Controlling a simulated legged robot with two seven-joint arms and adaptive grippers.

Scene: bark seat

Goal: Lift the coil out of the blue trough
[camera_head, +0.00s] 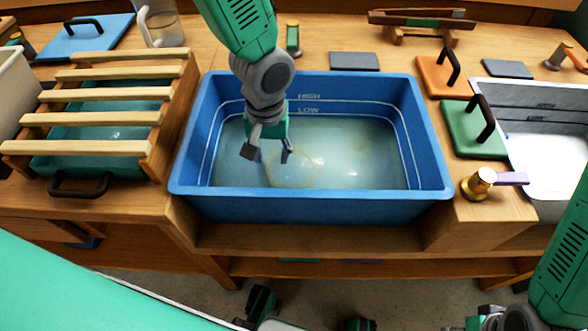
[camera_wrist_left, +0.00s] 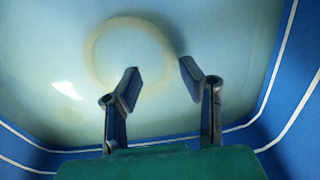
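The coil is a pale, faint ring (camera_head: 291,187) lying in the cloudy water of the blue trough (camera_head: 320,207). In the left wrist view the coil (camera_wrist_left: 92,55) shows as a whole pale ring beyond my fingers. My left gripper (camera_head: 268,155) reaches down into the trough over the coil's left part. Its two fingers are apart with nothing between them; in the left wrist view the left gripper (camera_wrist_left: 160,76) has its fingertips over the ring's lower right. I cannot tell whether they touch it. My right arm shows at the lower right; its gripper's fingers cannot be made out.
A slatted wooden rack (camera_head: 98,118) over a teal basin stands left of the trough. A white-lined basin (camera_head: 550,160), a green board (camera_head: 470,130) and a brass tap (camera_head: 480,184) are on the right. The trough's walls surround my left gripper.

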